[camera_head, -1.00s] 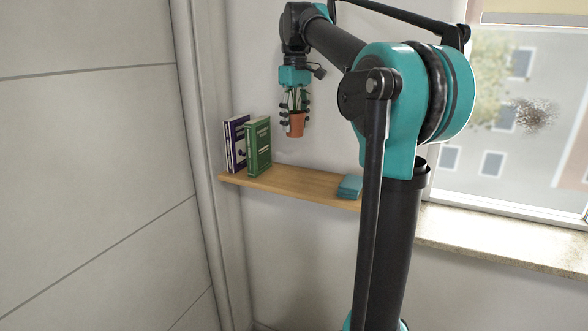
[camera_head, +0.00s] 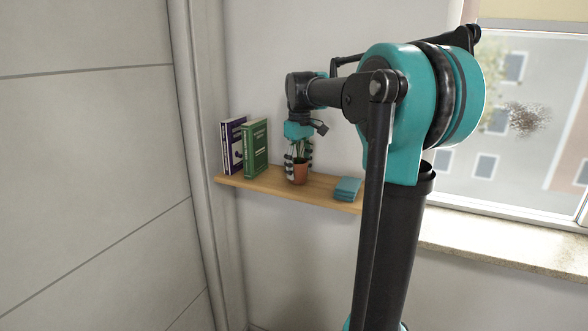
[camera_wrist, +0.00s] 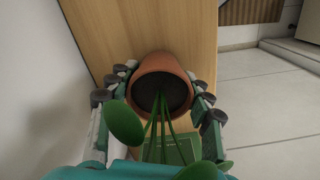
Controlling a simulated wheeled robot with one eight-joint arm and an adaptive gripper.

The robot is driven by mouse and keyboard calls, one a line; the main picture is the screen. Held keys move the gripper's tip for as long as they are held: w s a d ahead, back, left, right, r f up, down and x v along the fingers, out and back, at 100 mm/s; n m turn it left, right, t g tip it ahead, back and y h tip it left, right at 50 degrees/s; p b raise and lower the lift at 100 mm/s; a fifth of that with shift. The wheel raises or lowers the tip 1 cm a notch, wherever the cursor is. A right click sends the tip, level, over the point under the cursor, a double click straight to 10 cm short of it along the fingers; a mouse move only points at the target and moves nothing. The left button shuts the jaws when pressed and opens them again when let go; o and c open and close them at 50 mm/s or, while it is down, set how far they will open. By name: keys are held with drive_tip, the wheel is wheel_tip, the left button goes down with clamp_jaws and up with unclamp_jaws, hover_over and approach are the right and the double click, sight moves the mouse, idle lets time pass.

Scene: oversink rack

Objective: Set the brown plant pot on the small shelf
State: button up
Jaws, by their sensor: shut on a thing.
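The brown plant pot (camera_head: 300,173), terracotta coloured with a green plant in it, is between the fingers of my gripper (camera_head: 298,163). My gripper points down and is shut on the pot. The pot is at the small wooden shelf (camera_head: 232,181), over its middle part; I cannot tell whether its base touches the board. In the wrist view the pot (camera_wrist: 160,66) shows its rim and dark soil, with the fingers (camera_wrist: 160,98) on both sides and leaves in front. The shelf board (camera_wrist: 135,28) shows behind the pot.
A purple-spined book (camera_head: 231,147) and a green book (camera_head: 255,147) stand on the shelf left of the pot. A folded teal cloth stack (camera_head: 347,189) lies to its right. Bare board shows between the pot and the cloth. The wall is behind.

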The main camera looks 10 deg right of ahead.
drive_tip(key=shift+w+a+f, duration=0.1)
drive_tip(key=shift+w+f, duration=0.05)
drive_tip(key=o, duration=1.3)
drive_tip(key=shift+o, duration=0.2)
wheel_tip(320, 180, up, 12)
drive_tip(key=shift+r, duration=0.2)
